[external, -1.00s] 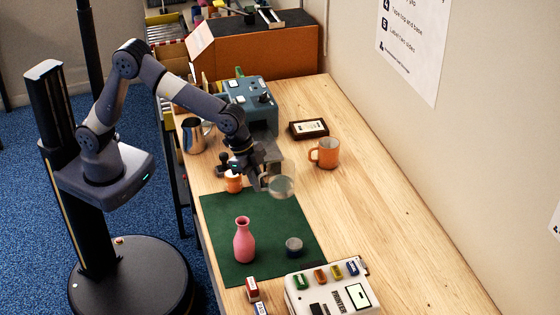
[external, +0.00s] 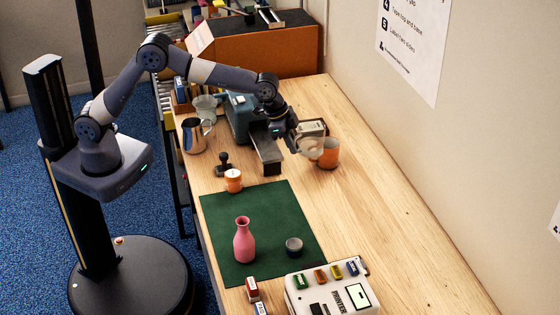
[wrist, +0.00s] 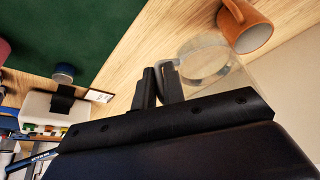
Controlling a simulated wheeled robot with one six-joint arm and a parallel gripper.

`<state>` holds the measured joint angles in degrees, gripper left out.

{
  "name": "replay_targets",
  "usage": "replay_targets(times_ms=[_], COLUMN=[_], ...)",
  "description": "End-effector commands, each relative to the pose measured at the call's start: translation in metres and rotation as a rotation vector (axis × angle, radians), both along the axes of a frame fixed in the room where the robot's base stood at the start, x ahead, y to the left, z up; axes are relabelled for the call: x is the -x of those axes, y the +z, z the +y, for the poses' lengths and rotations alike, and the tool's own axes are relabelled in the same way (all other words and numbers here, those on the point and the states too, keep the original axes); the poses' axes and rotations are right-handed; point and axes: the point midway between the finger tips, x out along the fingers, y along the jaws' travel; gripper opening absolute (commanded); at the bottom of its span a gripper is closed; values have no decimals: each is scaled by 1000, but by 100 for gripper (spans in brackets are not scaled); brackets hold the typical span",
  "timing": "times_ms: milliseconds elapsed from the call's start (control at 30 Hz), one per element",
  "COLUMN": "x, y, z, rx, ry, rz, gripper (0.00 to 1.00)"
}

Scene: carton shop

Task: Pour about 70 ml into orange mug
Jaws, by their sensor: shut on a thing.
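The orange mug (external: 331,158) stands on the wooden table near the wall. It also shows at the top right of the wrist view (wrist: 246,28). My gripper (wrist: 160,84) is shut on the handle of a clear jug (wrist: 212,62). In the external view the jug (external: 311,147) is just left of the mug and overlaps its left edge. My gripper (external: 292,140) is behind and left of the jug. I cannot tell how much liquid the jug holds, its exact tilt, or whether it touches the mug.
A blue-grey machine (external: 240,117), a steel pitcher (external: 194,136) and an orange candle (external: 233,180) stand left. The right table is clear.

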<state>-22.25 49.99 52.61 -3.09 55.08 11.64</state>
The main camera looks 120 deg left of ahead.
Motion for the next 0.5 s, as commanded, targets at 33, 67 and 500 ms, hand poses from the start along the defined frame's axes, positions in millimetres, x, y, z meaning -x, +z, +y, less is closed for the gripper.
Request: replay_targets(times_ms=[33, 67, 500], x=[1, 1, 27], y=[7, 9, 17], z=[22, 33, 140], rx=[-1, -2, 0], ry=[32, 49, 194], rz=[-1, -1, -1], gripper=[0, 0, 0])
